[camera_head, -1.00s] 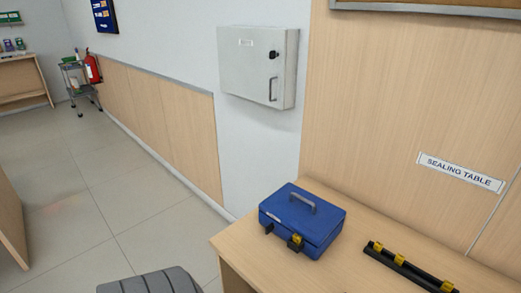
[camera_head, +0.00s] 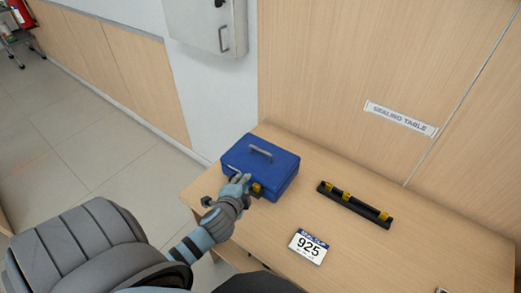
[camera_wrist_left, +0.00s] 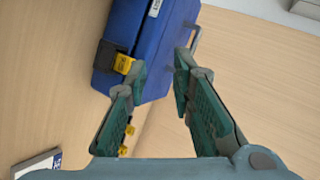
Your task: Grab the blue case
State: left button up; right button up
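The blue case (camera_head: 262,163) with a grey top handle sits shut on the wooden table, near its left back part. A yellow tag hangs at its front latch. My left gripper (camera_head: 240,180) is at the near side of the case in the head view and hides part of its front. In the left wrist view the blue case (camera_wrist_left: 150,40) lies beyond the fingertips. The left gripper (camera_wrist_left: 160,80) is open there, with a gap between its fingers and nothing held. I cannot tell whether a finger touches the case. My right gripper is not in view.
On the wooden table (camera_head: 400,255), a black rack with yellow tags (camera_head: 355,205) lies right of the case. A wall with a SEALING TABLE sign (camera_head: 400,118) stands behind. The table's right part is mostly clear.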

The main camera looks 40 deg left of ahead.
aim_at(259, 150)
pick_arm(q)
jog(key=w+a+f+m+b, duration=0.1)
jog(key=w+a, duration=0.1)
jog(key=w, duration=0.3)
jog(key=w+a+m+t+b, duration=0.1)
jog(key=w+a, duration=0.1)
jog(key=w, duration=0.4)
jog(key=w+a+f+m+t+b, duration=0.1)
jog(key=w+a, duration=0.1)
jog(key=w, duration=0.3)
jog(key=shift+w+a+f+m, duration=0.1)
jog(key=shift+w+f+m, duration=0.15)
jog(key=shift+f+m, duration=0.05)
jog(key=shift+r, duration=0.1)
grip_shut()
jog(key=shift+r, duration=0.15)
